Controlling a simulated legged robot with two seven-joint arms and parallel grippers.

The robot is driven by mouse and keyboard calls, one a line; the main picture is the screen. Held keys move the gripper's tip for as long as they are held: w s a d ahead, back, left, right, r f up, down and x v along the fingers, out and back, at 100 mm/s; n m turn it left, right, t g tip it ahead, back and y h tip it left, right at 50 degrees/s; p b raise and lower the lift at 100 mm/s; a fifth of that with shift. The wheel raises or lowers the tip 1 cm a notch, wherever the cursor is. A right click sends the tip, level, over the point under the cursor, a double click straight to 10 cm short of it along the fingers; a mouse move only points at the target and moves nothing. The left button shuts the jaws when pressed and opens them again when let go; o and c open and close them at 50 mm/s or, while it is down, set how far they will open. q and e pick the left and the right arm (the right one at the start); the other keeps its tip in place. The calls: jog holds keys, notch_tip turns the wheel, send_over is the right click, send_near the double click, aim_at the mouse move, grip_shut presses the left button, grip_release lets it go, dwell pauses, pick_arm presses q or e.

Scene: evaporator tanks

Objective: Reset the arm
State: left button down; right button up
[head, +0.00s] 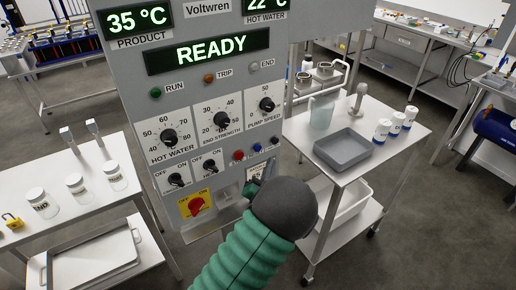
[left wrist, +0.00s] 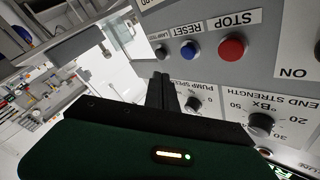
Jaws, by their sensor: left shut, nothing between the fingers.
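My left arm (head: 240,255), in a green ribbed sleeve with a dark round wrist, reaches up to the grey control panel (head: 135,75). My left gripper (head: 252,186) is mostly hidden behind that wrist, just below the panel's button row. In the left wrist view, the picture is upside down and the dark fingers (left wrist: 160,82) are shut and empty. They point near the blue RESET button (left wrist: 190,50) and a black button (left wrist: 160,51); I cannot tell any contact. The red STOP button (left wrist: 232,48) is beside RESET. My right gripper is not in view.
The panel display (head: 212,51) reads READY. Knobs and a red switch (head: 196,206) on a yellow plate sit near the arm. A white cart (head: 385,160) with a grey tray (head: 342,149) stands right. A table (head: 95,205) with jars stands left.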

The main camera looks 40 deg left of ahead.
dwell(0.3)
pick_arm(q)
jog(key=s+d+f+n+g+h, duration=0.4)
jog(key=s+d+f+g+h, duration=0.1)
jog(key=d+f+g, duration=0.3)
jog(key=s+d+f+g+h, duration=0.1)
jog(key=s+d+g, duration=0.2)
jog(key=s, duration=0.5)
jog(key=s+d+f+m+g+h, duration=0.1)
jog(key=s+d+g, duration=0.2)
jog(key=s, duration=0.6)
jog(key=shift+d+f+g, duration=0.15)
jog(key=shift+d+g, duration=0.15)
jog(key=shift+g, duration=0.5)
